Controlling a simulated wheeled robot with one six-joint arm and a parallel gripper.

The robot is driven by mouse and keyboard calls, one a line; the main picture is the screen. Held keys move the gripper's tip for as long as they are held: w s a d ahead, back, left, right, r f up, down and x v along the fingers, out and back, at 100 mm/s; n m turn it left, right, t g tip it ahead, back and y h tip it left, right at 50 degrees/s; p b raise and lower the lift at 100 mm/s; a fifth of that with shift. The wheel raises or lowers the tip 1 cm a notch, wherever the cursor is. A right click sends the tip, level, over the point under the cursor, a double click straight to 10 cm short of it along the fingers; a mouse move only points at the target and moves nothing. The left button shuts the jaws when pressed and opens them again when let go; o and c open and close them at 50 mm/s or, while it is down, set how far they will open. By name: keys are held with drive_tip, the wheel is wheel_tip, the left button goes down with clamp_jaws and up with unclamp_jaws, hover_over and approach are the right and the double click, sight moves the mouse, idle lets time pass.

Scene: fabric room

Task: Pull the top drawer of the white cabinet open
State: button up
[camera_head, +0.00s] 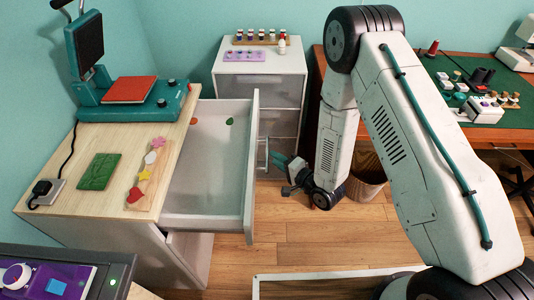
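The white cabinet (130,248) with a pale wooden top stands at the left. Its top drawer (205,180) is pulled far out to the right, and its inside shows. The drawer's front panel (250,185) faces right and carries a bar handle (263,153). My gripper (277,160), with teal fingers, is just right of the handle, pointing left. Whether it touches the handle is unclear, and the finger gap is too small to judge. A green piece (230,121) and a red piece (194,120) lie in the drawer.
A heat press (130,100), a green block (97,171) and a wooden strip with coloured shapes (148,180) are on the cabinet top. A second drawer unit (283,95) stands behind. A wicker basket (367,178) and a green-topped desk (480,130) are right. Wooden floor is clear in front.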

sight(267, 153)
drive_tip(key=x, duration=0.5)
drive_tip(key=shift+w+a, duration=0.15)
clamp_jaws()
